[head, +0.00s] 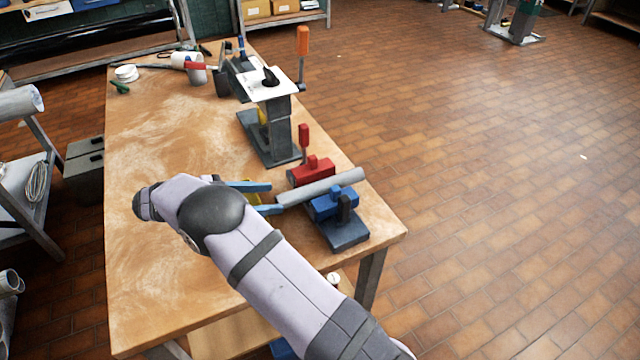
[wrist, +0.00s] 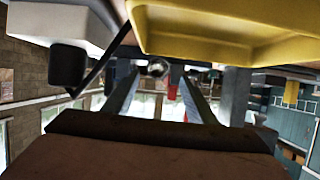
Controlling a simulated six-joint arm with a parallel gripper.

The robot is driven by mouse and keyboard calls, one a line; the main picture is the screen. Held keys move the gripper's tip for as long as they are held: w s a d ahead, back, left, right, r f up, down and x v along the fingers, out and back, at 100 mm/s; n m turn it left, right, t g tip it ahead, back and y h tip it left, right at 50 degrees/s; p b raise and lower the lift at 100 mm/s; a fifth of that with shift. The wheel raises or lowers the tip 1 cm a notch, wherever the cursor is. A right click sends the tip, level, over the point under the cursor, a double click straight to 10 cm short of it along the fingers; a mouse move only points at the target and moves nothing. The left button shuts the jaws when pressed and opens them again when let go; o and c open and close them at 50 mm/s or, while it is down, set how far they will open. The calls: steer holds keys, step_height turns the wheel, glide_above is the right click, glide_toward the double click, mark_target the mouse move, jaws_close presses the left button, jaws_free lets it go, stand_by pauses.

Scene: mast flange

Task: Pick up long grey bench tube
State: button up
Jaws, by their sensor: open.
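The long grey tube (head: 325,187) lies roughly level at the table's near right corner, slanting up to the right. It passes over the blue clamp (head: 335,203) and alongside the red clamp (head: 311,172); whether either grips it I cannot tell. My gripper (head: 274,198) is open, with its two blue fingers pointing at the tube's left end. The fingertips are at or just short of that end, one toward each side; I see no clear contact. In the wrist view, my gripper (wrist: 160,74) shows its two fingers reaching away, with a small round grey end between them, probably the tube's.
A grey stand (head: 275,135) with a white plate is behind the clamps. Tools, a cup and a white roll (head: 126,73) sit at the table's far end. The left middle of the wooden table (head: 160,140) is clear. Its right edge runs close beside the clamps.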

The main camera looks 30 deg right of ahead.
mark_target(276, 197)
steer(key=shift+p+x, duration=1.3)
steer(key=shift+x, duration=0.8)
steer(key=shift+d+f, duration=0.2)
steer(key=shift+d, duration=0.3)
steer(key=shift+c, duration=0.4)
steer(key=c, duration=1.1)
